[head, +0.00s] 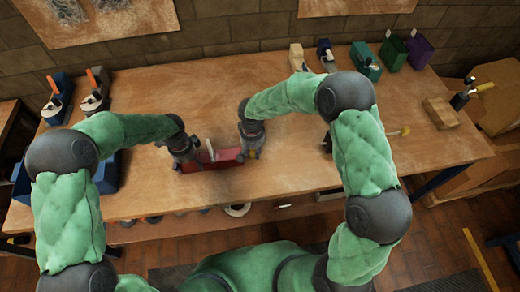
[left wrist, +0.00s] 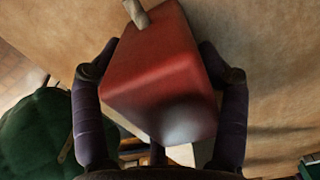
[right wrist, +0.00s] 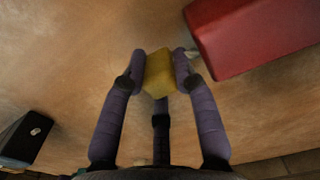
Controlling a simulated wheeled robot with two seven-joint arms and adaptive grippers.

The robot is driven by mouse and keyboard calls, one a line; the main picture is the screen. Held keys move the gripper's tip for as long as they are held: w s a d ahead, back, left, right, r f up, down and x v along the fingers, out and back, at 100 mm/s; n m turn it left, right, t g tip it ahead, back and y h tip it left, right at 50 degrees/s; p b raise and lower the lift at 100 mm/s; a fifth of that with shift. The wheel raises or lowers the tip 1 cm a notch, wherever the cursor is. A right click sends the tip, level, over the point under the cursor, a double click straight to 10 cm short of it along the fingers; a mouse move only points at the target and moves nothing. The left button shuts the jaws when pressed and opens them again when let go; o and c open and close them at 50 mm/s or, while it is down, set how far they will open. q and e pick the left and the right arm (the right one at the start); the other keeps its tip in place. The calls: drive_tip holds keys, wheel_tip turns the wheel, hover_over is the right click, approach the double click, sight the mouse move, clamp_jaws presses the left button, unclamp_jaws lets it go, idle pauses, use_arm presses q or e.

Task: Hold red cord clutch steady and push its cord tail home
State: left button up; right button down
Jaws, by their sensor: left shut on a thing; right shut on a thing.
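The red cord clutch (head: 226,157) is a red block near the front edge of the workbench. My left gripper (head: 187,158) is shut on it; in the left wrist view the clutch (left wrist: 160,72) sits between the fingers, with a pale peg (left wrist: 136,13) on its top. My right gripper (head: 250,146) is shut on a yellow block, which looks like the end of the cord tail (right wrist: 158,73). In the right wrist view the yellow block is apart from the red clutch (right wrist: 250,36). A short pale piece (right wrist: 193,53) shows at the clutch's near end.
A blue bin (head: 106,172) is at the left front. Small coloured units (head: 365,62) line the back right. A wooden block (head: 441,112) stands far right. The bench middle behind the clutch is clear.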

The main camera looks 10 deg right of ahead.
use_arm(q)
drive_tip(key=shift+s+d+f, duration=0.15)
drive_tip(key=shift+s+f, duration=0.4)
use_arm(e)
drive_tip(key=shift+a+f, duration=0.1)
drive_tip(key=shift+a, duration=0.1)
drive_tip(key=c, duration=1)
unclamp_jaws()
drive_tip(key=shift+o, duration=0.2)
drive_tip(key=shift+s+d+r, duration=0.1)
drive_tip(key=shift+s+r, duration=0.05)
drive_tip(key=shift+r, duration=3.9)
use_arm(q)
drive_tip(key=o, duration=1.6)
drive_tip(key=shift+c, duration=0.2)
drive_tip(key=shift+w, duration=0.25)
drive_tip(key=shift+r, duration=0.25)
